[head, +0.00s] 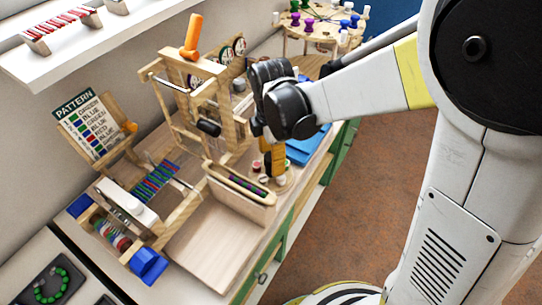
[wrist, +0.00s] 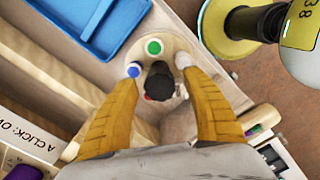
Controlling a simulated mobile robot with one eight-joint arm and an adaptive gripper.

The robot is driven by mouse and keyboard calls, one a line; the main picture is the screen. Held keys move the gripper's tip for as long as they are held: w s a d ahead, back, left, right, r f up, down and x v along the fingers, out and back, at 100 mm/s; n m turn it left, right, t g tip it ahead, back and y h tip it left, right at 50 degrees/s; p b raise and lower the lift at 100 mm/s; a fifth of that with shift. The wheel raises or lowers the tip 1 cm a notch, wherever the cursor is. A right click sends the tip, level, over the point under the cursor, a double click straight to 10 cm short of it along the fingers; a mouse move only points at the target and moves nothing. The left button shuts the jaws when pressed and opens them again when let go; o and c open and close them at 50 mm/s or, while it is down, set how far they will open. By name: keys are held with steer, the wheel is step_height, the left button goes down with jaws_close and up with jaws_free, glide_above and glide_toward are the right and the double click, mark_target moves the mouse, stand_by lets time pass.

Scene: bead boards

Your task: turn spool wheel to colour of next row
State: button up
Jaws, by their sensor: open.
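The spool wheel (wrist: 181,45) is a small pale wooden disc with a green-topped spool (wrist: 153,47), a blue-topped one (wrist: 133,70) and a white-topped one (wrist: 183,61) near its rim. A dark knob (wrist: 159,82) with a bit of red beside it stands at its middle. My gripper (wrist: 162,76) is open over the wheel, its orange ribbed fingers on either side of the knob; contact cannot be told. In the head view my gripper (head: 271,172) partly hides the wheel (head: 284,185). The pattern card (head: 80,122) lists green, blue and red rows.
The bead loom (head: 152,183) stands left of the wheel, with a wooden bead tray (head: 240,184) between. A blue tray (head: 305,150) lies close behind the wheel. A wooden frame with an orange handle (head: 192,36) rises behind. The bench's front edge is near the wheel.

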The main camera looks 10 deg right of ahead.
steer(key=c, duration=1.2)
